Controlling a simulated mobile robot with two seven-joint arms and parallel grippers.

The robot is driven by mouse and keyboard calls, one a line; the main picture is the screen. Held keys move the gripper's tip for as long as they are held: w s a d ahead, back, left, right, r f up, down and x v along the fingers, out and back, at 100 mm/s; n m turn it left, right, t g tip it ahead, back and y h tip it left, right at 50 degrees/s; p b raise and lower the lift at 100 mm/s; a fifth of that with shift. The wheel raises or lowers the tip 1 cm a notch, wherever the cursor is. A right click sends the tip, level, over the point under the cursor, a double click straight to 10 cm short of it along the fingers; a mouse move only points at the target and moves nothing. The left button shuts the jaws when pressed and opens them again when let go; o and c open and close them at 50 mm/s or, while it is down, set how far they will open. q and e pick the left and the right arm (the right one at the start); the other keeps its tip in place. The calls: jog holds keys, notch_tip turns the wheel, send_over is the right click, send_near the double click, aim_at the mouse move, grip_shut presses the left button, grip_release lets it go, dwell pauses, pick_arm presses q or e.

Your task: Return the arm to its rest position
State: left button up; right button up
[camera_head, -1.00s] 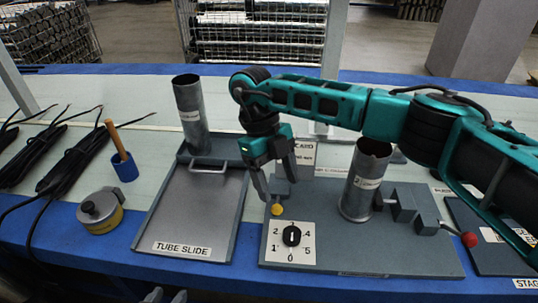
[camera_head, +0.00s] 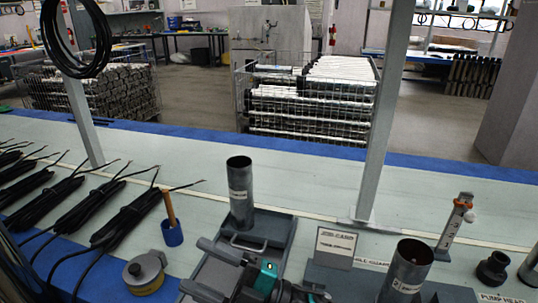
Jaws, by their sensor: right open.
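My right gripper (camera_head: 194,267) is at the bottom of the head view, its two dark fingers spread apart and pointing left. Nothing shows between them. It is in front of the tube slide tray (camera_head: 285,229) and covers much of it. A grey metal tube (camera_head: 240,192) stands upright at the tray's far end. A second grey tube (camera_head: 408,270) stands to the right on the fixture plate (camera_head: 335,277), cut off by the lower edge. My left gripper is not in view.
A blue cup with a wooden handle (camera_head: 171,234), a round tape-like canister (camera_head: 144,272) and several black cable bundles (camera_head: 62,197) lie left. A sign (camera_head: 336,243), a gauge stand (camera_head: 454,226) and black fittings (camera_head: 492,268) are right. A grey post (camera_head: 386,120) rises behind.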

jog(key=w+d+f+m+t+h+p, duration=0.1)
jog(key=d+f+m+t+h, duration=0.3)
jog(key=d+m+t+h, duration=0.35)
jog(key=w+d+f+m+t+h+p, duration=0.15)
jog(key=d+f+m+t+h, duration=0.25)
jog(key=d+m+h, duration=0.5)
jog(key=s+d+f+m+g+h+p, duration=0.2)
jog(key=s+d+f+m+g, duration=0.3)
jog(key=s+d+f+m, duration=0.3)
jog(key=s+d+f+h, duration=0.1)
jog(key=s+d+f, duration=0.1)
jog(key=s+d, duration=0.1)
jog(key=shift+d+f, duration=0.15)
jog(key=shift+f, duration=0.2)
jog(key=shift+c, duration=0.4)
